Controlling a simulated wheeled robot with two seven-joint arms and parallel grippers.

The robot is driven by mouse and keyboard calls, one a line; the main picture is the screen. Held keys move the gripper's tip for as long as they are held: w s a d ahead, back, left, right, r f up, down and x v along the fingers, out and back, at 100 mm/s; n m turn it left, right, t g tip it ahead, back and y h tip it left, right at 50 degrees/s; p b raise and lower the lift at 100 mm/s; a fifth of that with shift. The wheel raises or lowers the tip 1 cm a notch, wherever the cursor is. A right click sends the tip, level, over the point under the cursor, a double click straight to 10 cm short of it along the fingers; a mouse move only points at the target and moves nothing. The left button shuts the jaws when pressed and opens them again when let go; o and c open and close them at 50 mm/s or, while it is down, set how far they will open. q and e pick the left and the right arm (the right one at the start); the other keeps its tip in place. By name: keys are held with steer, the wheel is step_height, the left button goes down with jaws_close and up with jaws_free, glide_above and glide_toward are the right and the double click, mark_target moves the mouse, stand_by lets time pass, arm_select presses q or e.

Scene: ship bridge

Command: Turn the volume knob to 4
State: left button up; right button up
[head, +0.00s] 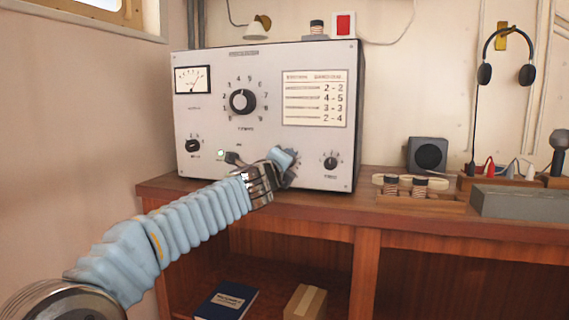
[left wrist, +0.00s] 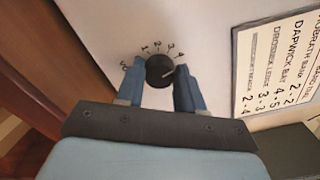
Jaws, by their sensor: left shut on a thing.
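A small black knob (left wrist: 160,70) with a printed scale from 0 to 4 is in the left wrist view. Its white mark points right and slightly up, toward the 4 end of the scale, just short of or past the 4; I cannot tell exactly. My left gripper (left wrist: 160,67) is shut on this knob, one blue finger on each side. In the head view my left gripper (head: 282,160) is at the lower middle of the grey radio panel (head: 215,125) and hides the knob. My right gripper is not in view.
A large dial knob (head: 242,102) sits above my gripper. Smaller knobs are at lower left (head: 192,145) and lower right (head: 330,162). A printed card (head: 315,98) is at upper right. The wooden desk (head: 310,205) holds a speaker (head: 427,155) and spools farther right.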

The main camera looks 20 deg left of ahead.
arm_select(q)
steer(key=shift+d+f, duration=0.1)
steer(key=shift+f, duration=0.1)
steer(key=o, duration=1)
steer(key=shift+r, duration=0.1)
steer(key=shift+s, duration=0.1)
steer(key=shift+s, duration=0.3)
steer(key=s+b, duration=0.1)
steer(key=s, duration=0.3)
steer(key=s+b, duration=0.1)
steer(key=s, duration=0.3)
steer(key=s+b, duration=0.1)
steer(key=s, duration=0.4)
steer(key=shift+a, duration=0.25)
